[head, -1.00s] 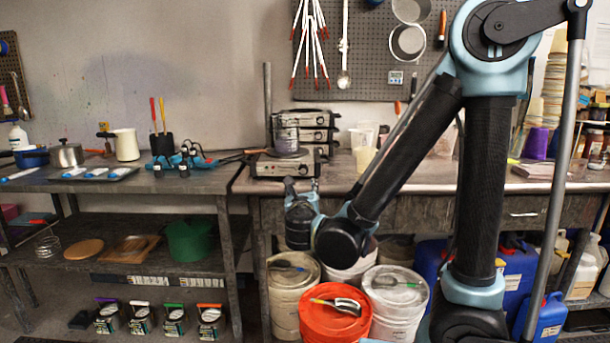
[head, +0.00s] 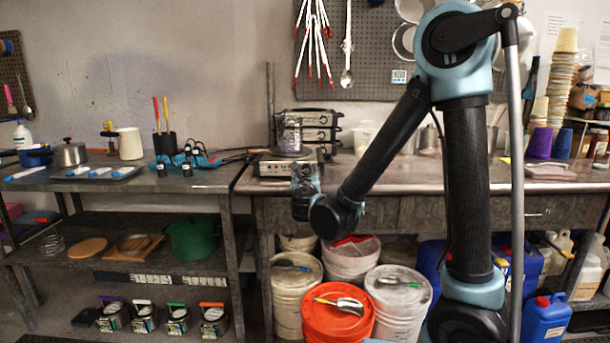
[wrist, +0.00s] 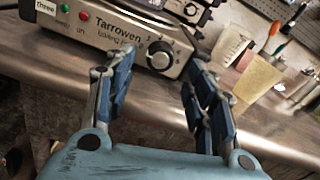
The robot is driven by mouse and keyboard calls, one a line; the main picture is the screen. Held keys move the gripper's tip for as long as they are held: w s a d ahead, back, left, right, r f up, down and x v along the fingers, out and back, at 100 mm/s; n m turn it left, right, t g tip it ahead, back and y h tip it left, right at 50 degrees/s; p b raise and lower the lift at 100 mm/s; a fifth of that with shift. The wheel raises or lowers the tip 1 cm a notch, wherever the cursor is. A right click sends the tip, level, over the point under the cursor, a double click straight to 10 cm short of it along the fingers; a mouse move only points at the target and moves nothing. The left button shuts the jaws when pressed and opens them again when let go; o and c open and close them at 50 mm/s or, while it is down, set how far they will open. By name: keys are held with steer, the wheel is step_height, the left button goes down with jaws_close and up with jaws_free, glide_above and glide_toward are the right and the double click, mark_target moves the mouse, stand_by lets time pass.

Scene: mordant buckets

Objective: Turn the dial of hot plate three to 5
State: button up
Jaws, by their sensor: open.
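The hot plate (head: 270,167) stands at the front of the bench in the head view, with its steel front facing me. In the head view my gripper (head: 307,165) partly covers the panel's right end.
More hot plates (head: 312,120) are stacked behind. In the wrist view, a clear jug (wrist: 230,45) and a yellowish beaker (wrist: 257,78) stand right of the dial. A red bucket (head: 338,320) and white buckets (head: 398,292) stand below the bench (head: 400,190).

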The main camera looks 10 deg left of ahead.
mark_target(306, 171)
steer(key=shift+x, duration=2.2)
